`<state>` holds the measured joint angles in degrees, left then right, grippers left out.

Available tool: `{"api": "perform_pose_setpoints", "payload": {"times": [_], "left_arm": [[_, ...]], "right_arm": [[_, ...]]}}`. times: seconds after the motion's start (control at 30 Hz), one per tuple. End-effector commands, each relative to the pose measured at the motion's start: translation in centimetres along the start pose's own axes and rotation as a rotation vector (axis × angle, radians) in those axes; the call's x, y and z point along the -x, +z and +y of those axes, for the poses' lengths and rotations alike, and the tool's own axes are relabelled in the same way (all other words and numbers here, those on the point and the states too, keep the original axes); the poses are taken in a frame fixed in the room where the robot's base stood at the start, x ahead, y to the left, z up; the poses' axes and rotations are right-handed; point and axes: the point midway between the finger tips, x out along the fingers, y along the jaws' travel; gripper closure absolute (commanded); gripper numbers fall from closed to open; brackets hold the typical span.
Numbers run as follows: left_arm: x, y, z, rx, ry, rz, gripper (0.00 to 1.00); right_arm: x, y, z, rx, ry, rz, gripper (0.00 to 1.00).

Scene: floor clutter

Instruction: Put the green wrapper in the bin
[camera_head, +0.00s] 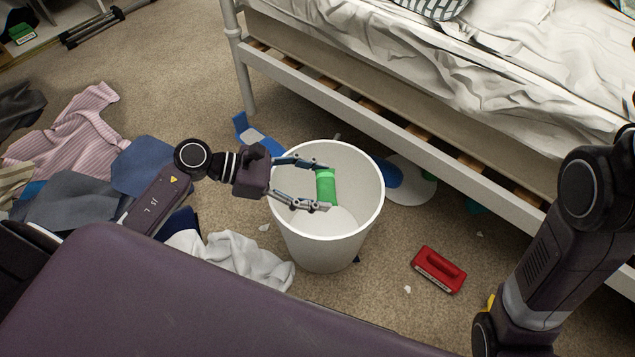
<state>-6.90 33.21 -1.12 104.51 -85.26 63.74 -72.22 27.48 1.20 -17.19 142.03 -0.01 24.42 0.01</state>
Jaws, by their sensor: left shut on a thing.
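The green wrapper (326,187) is a small green roll-like piece, seen within the mouth of the bin. The bin (322,250) is a white round bucket standing upright on the carpet in the middle of the view. My left gripper (325,187) reaches in from the left over the bin's rim, its two fingers around the green wrapper and shut on it. The wrapper's exact height above the bin's bottom is hard to tell. My right arm shows at the right edge, but its gripper is not in view.
A bed with a white frame (370,119) stands behind the bin. A red brush-like object (438,269) lies on the carpet to the right. Clothes, including a pink striped shirt (72,135) and a white cloth (235,259), cover the floor at left. Blue and white pieces lie behind the bin.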

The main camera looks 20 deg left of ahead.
Motion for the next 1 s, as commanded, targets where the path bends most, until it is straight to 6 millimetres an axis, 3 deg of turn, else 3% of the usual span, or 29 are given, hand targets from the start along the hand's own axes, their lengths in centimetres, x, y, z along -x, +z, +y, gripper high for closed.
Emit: {"api": "perform_pose_setpoints", "payload": {"times": [0.17,0.2,0.37,0.67,0.83,1.0], "left_arm": [[0.0,0.0,0.0,0.0,0.0,0.0,0.45],[0.0,0.0,0.0,0.0,0.0,0.0,0.33],[0.0,0.0,0.0,0.0,0.0,0.0,0.17],[0.2,0.0,0.0,0.0,0.001,0.001,0.17],[2.0,-0.1,0.1,0.001,0.002,0.005,0.17],[5.6,-0.2,0.0,0.001,0.001,0.006,0.17]], "right_arm": [[0.0,0.0,0.0,0.0,0.0,0.0,0.37],[0.0,0.0,0.0,0.0,0.0,0.0,0.37],[0.0,0.0,0.0,0.0,0.0,0.0,0.37],[0.0,0.1,0.0,0.0,0.001,-0.002,0.37],[0.0,0.1,0.0,0.0,0.001,-0.002,0.37],[0.0,0.0,0.0,0.0,0.0,-0.001,0.37]]}}
